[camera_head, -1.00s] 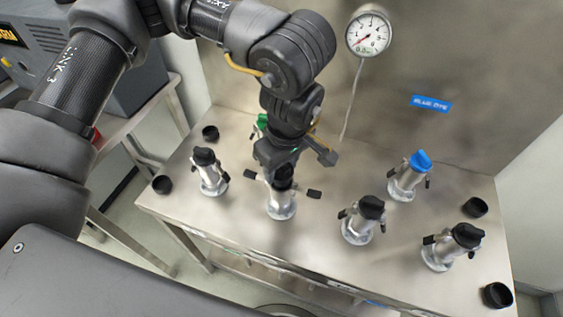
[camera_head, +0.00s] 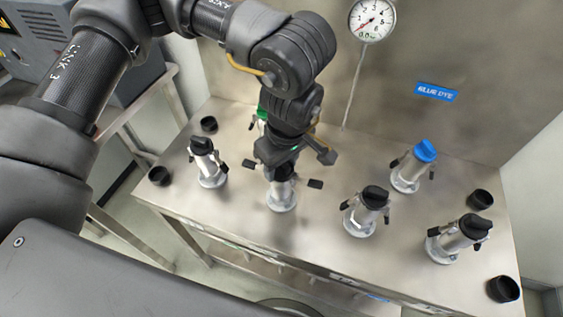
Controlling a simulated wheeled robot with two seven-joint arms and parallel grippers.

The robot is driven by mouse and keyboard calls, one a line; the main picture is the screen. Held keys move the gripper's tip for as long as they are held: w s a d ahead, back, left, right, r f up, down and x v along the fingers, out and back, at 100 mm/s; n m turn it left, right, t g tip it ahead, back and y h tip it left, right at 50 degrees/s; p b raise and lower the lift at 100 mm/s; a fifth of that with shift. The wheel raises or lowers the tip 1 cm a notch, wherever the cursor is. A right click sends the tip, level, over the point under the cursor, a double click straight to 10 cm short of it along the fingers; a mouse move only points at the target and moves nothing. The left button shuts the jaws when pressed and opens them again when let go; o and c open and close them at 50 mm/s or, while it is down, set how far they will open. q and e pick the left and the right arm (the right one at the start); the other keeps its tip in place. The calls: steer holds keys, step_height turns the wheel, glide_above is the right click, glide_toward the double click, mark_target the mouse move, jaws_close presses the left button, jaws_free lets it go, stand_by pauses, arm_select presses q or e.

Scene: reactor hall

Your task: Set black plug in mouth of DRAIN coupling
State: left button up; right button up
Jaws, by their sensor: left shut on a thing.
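My left gripper (camera_head: 283,165) points down over the front middle coupling (camera_head: 282,196), a silver upright fitting with its two black lever arms spread out to the sides. The gripper is shut on the black plug, which is mostly hidden by the fingers at the coupling's mouth. I cannot tell how deep the plug sits in the mouth. No DRAIN lettering is readable in this view. My right gripper is not in view.
Black-topped couplings stand at left (camera_head: 208,163), right of centre (camera_head: 366,212) and far right (camera_head: 458,240). A blue-topped coupling (camera_head: 412,167) stands behind, and a green-topped one (camera_head: 262,112) is partly hidden by my arm. Loose black caps (camera_head: 503,289) lie near the bench ends. A gauge (camera_head: 371,20) hangs behind.

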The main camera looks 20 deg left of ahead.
arm_select(q)
steer(key=o, duration=1)
steer(key=r, duration=0.6)
steer(key=d+r, duration=0.1)
steer(key=r, duration=0.2)
steer(key=shift+s+r, duration=0.3)
steer(key=shift+d+r, duration=0.1)
steer(key=shift+r, duration=0.45)
